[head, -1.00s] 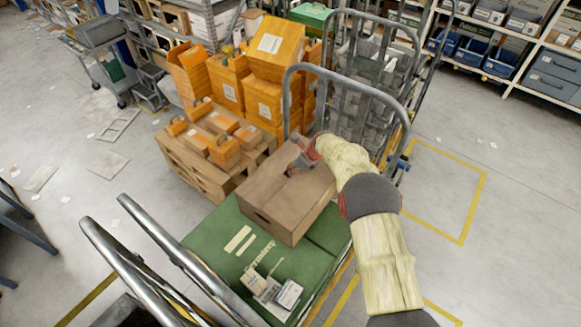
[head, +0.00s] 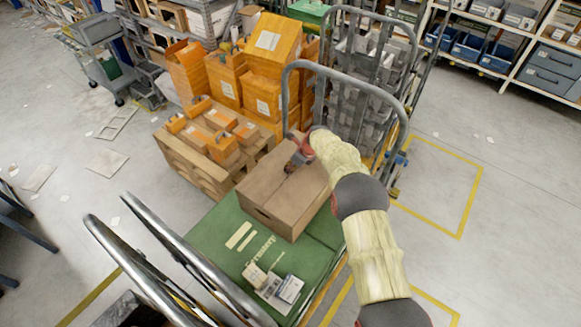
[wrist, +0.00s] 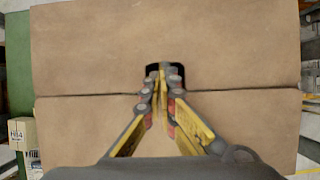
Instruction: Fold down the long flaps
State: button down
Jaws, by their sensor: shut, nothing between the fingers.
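A brown cardboard box (head: 268,199) stands on the green top of a cart. Its top looks flat in the head view. In the wrist view the two long flaps, one above (wrist: 90,50) and one below (wrist: 70,120), lie down and meet along a thin, nearly straight seam. My gripper (wrist: 163,72) is shut and empty over the middle of that seam. A dark patch shows around its fingertips. In the head view my gripper (head: 296,162) is at the box top; whether it touches the cardboard I cannot tell.
The green cart top (head: 215,235) also bears small cartons (head: 275,288) near its front. The cart's grey rail (head: 345,78) rises behind the box. A wooden pallet (head: 195,170) with orange boxes stands to the left. Clear floor lies to the right.

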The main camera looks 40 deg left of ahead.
jog(key=shift+r, duration=0.1)
jog(key=shift+r, duration=0.65)
jog(key=shift+w+d+r, duration=0.1)
jog(key=shift+d+r, duration=0.1)
jog(key=shift+r, duration=0.4)
jog(key=v, duration=1)
jog(key=shift+d+r, duration=0.25)
jog(key=shift+r, duration=0.05)
jog(key=shift+d, duration=0.1)
